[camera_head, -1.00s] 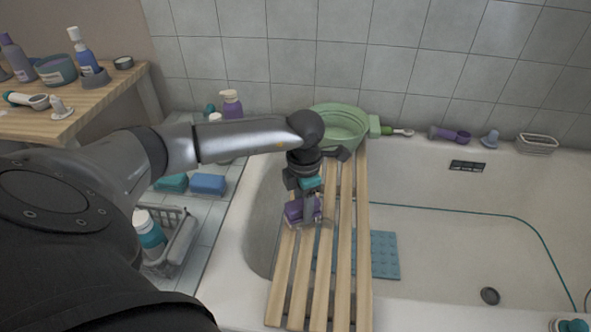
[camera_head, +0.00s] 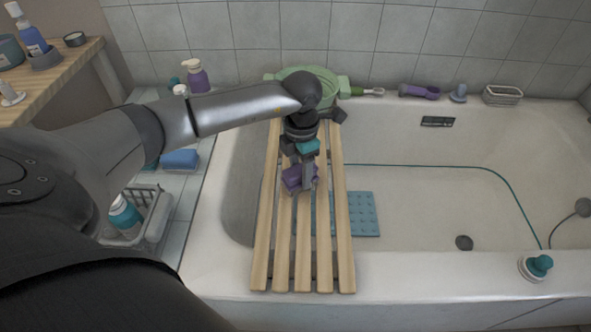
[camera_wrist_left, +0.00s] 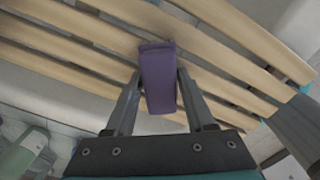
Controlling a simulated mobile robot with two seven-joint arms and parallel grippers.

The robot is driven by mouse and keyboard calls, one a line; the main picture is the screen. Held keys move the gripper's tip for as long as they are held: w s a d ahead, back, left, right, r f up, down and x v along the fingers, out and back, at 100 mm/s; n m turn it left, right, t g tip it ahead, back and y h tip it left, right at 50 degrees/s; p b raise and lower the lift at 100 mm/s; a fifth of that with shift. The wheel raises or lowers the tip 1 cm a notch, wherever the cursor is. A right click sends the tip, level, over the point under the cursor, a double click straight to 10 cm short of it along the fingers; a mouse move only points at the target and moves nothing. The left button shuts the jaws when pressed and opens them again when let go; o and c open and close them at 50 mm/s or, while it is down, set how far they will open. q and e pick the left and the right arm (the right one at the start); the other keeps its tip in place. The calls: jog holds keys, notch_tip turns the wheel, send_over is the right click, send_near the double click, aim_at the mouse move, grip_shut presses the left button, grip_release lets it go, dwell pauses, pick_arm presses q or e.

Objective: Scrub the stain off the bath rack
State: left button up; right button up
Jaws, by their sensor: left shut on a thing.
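The bath rack (camera_head: 262,220) is a set of pale wooden slats lying across the tub. My left gripper (camera_head: 303,185) is shut on a purple sponge (camera_head: 291,178), over the middle slats. In the left wrist view the purple sponge (camera_wrist_left: 159,78) sits between the two fingers, with the rack's slats (camera_wrist_left: 70,38) behind it. I cannot tell whether the sponge touches the wood. No stain shows clearly on the slats; the sponge and gripper hide part of them. My right gripper is not in view.
A green basin (camera_head: 318,80) stands at the rack's far end. A teal mat (camera_head: 362,213) lies in the white tub (camera_head: 415,190). A wire basket (camera_head: 157,220) with a bottle and a blue sponge (camera_head: 180,159) are on the left ledge. A teal-topped knob (camera_head: 538,265) is on the front rim.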

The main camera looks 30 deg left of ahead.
pick_arm(q)
jog(key=shift+w+d+b, duration=0.15)
jog(key=shift+w+d, duration=0.3)
jog(key=shift+d, duration=0.25)
jog(key=shift+w+d+b, duration=0.15)
jog(key=shift+w+d, duration=0.25)
jog(key=shift+d, duration=0.35)
jog(key=shift+w+d+b, duration=0.15)
jog(key=shift+w+d, duration=0.3)
jog(key=shift+d, duration=0.25)
jog(key=shift+a, duration=0.15)
jog(key=shift+s+a+p, duration=0.35)
jog(key=shift+s+a, duration=0.1)
jog(key=shift+a, duration=0.2)
jog(key=shift+s+a+p, duration=0.3)
jog(key=shift+s+a, duration=0.1)
jog(key=shift+a, duration=0.25)
jog(key=shift+s+a+p, duration=0.15)
jog(key=shift+s+a, duration=0.25)
jog(key=shift+a, duration=0.2)
jog(key=shift+s+a+p, duration=0.15)
jog(key=shift+s+a, duration=0.2)
jog(key=shift+a, duration=0.2)
jog(key=shift+a, duration=0.1)
